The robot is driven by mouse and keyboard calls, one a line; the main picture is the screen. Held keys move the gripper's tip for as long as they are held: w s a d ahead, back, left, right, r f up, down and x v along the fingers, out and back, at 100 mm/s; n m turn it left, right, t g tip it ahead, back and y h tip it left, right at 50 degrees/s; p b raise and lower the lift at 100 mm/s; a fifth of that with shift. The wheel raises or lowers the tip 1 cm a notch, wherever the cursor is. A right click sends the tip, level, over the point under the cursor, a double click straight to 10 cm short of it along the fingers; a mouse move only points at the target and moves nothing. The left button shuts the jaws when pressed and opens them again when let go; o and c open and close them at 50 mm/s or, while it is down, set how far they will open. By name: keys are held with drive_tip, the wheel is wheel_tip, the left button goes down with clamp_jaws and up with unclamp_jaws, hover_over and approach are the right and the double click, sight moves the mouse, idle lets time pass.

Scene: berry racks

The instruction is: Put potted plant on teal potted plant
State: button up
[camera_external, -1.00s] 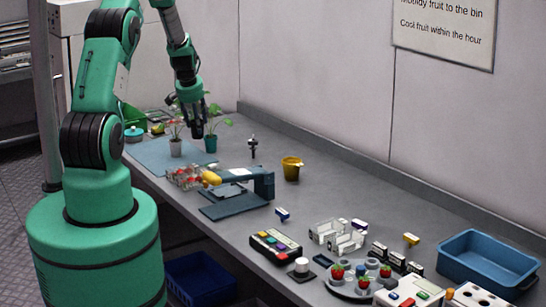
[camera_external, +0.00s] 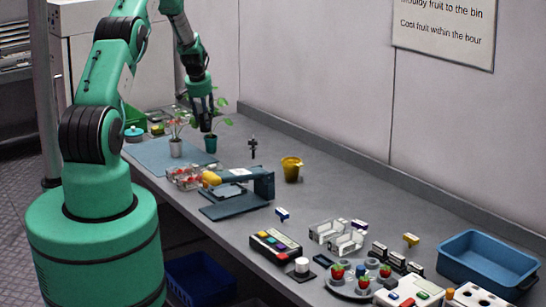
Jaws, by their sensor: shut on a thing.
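The teal potted plant (camera_external: 211,144) stands upright on the bench near the right edge of a blue-grey mat. The other potted plant (camera_external: 175,148), in a pale grey pot with reddish and green foliage, stands on the mat to its left. My gripper (camera_external: 205,128) points down among the teal plant's leaves, just above its pot. It is shut, apparently on this plant's stem or foliage. The exact contact is too small to see. The grey-potted plant stands apart from my gripper.
The blue-grey mat (camera_external: 151,154) has bare room on its left. Red-topped jars (camera_external: 184,178), a scanner-like stand (camera_external: 240,190) and a yellow cup (camera_external: 291,168) stand nearer. A small black upright tool (camera_external: 252,147) is right of the plants. The wall runs behind.

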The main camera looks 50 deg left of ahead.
drive_tip(key=w+a, duration=0.2)
drive_tip(key=w, duration=0.1)
drive_tip(key=w+a, duration=0.1)
drive_tip(key=a, duration=0.1)
drive_tip(key=shift+w+f+p, duration=0.15)
drive_tip(key=shift+f+p, duration=0.1)
drive_tip(key=shift+p, duration=0.1)
drive_tip(key=shift+f+p, duration=0.35)
drive_tip(key=shift+f, duration=1.4)
drive_tip(key=shift+f, duration=0.2)
drive_tip(key=o, duration=1.2)
drive_tip(key=shift+r, duration=0.2)
